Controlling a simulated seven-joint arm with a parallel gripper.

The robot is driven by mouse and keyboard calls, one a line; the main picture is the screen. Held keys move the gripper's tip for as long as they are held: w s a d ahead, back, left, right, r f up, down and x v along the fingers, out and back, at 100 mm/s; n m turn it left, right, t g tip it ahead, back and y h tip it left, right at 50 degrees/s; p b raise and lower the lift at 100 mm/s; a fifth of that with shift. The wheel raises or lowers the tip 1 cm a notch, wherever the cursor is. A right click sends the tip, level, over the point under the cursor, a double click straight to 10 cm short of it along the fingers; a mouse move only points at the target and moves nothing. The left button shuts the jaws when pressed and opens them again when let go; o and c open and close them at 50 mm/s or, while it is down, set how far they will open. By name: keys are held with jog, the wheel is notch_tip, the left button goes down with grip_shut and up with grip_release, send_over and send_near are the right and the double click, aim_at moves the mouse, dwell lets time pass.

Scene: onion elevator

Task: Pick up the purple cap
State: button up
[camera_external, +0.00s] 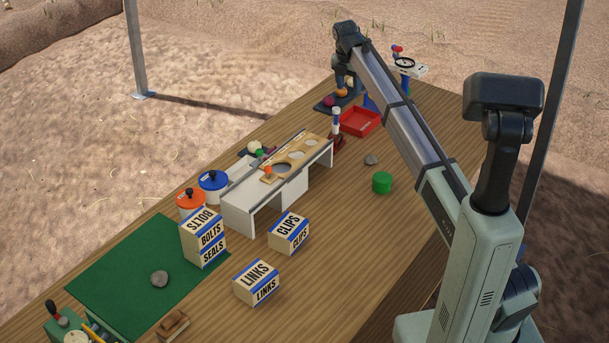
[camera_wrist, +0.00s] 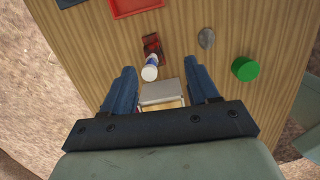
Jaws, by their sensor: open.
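I cannot clearly make out the purple cap. A small purple-magenta round thing (camera_external: 329,101) lies on a dark tray (camera_external: 323,108) at the far end of the table, and small purple bits (camera_external: 267,151) show behind the white stand; I cannot tell whether either is the cap. My gripper (camera_wrist: 159,72) is open and empty, its blue fingers wide apart. In the external view, it hangs over the far end of the table near the dark tray, partly hidden by my arm. No purple thing shows in the wrist view.
A red tray (camera_external: 360,121), grey stone (camera_external: 370,159) and green cylinder (camera_external: 382,182) are nearby. A white stand (camera_external: 240,215), lidded jars and labelled boxes (camera_external: 289,232) fill the middle. The right side has free room.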

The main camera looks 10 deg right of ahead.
jog(key=w+d+f+m+g, duration=0.1)
jog(key=d+f+m, duration=0.3)
jog(key=d, duration=1.1)
jog(key=w+d+f+m, duration=0.2)
jog(key=d+f+m, duration=0.1)
jog(key=d, duration=1.2)
jog(key=f+m, duration=0.3)
jog(key=m, duration=0.7)
jog(key=f+m, duration=0.3)
jog(key=m, duration=0.7)
jog(key=w+f+m+y, duration=0.1)
jog(key=f+m, duration=0.2)
jog(key=m, duration=0.7)
jog(key=shift+a+f, duration=0.2)
jog(key=shift+a, duration=0.15)
jog(key=shift+w+a+f, duration=0.1)
jog(key=shift+a+f, duration=0.1)
jog(key=shift+f, duration=1.15)
jog(key=shift+w+a+f, duration=0.1)
jog(key=shift+a+f, duration=0.05)
jog(key=shift+f, duration=1.15)
